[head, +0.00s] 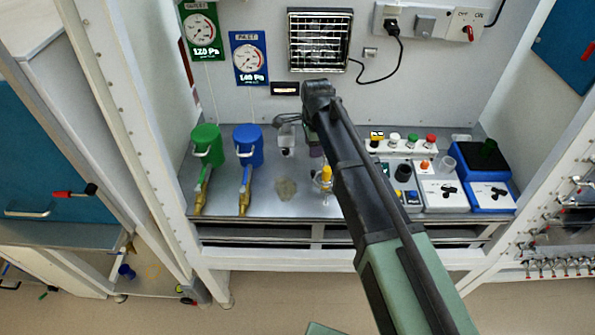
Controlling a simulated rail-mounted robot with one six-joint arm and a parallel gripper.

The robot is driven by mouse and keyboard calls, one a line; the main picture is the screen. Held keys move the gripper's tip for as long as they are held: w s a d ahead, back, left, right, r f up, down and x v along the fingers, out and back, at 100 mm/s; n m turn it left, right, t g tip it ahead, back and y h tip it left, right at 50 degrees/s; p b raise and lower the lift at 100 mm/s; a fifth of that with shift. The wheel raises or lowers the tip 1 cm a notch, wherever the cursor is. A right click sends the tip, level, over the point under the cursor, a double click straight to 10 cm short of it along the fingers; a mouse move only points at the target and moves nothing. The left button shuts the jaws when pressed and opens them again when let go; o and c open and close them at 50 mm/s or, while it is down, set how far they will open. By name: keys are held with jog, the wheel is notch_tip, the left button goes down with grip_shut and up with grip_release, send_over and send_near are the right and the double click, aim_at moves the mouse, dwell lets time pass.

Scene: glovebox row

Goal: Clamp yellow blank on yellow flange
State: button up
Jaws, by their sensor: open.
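A small yellow piece (326,173) stands upright near the middle of the bench, just left of my arm. Small metal parts sit around its foot. I cannot tell whether it is the yellow blank, the yellow flange or both together. My gripper (314,152) points down above and slightly left of the yellow piece, mostly hidden behind my own arm. It is open, and I see nothing held in it. A gap to the yellow piece is hard to judge. No other yellow blank or flange shows clearly; my arm covers part of the bench.
A green canister (207,146) and a blue canister (248,146), both with brass valves, stand at left. A brownish patch (286,189) marks the bench. At right are a button strip (403,143), a white device (443,194) and a blue device (489,197).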

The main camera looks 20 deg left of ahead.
aim_at(314, 173)
notch_tip(314, 173, down, 11)
jog(key=b, duration=1.1)
jog(key=shift+d, duration=0.1)
jog(key=shift+r, duration=0.1)
grip_shut()
jog(key=shift+s+d+n, duration=0.15)
jog(key=shift+d+n, duration=0.15)
jog(key=shift+n, duration=0.2)
grip_release()
jog(key=shift+r, duration=0.1)
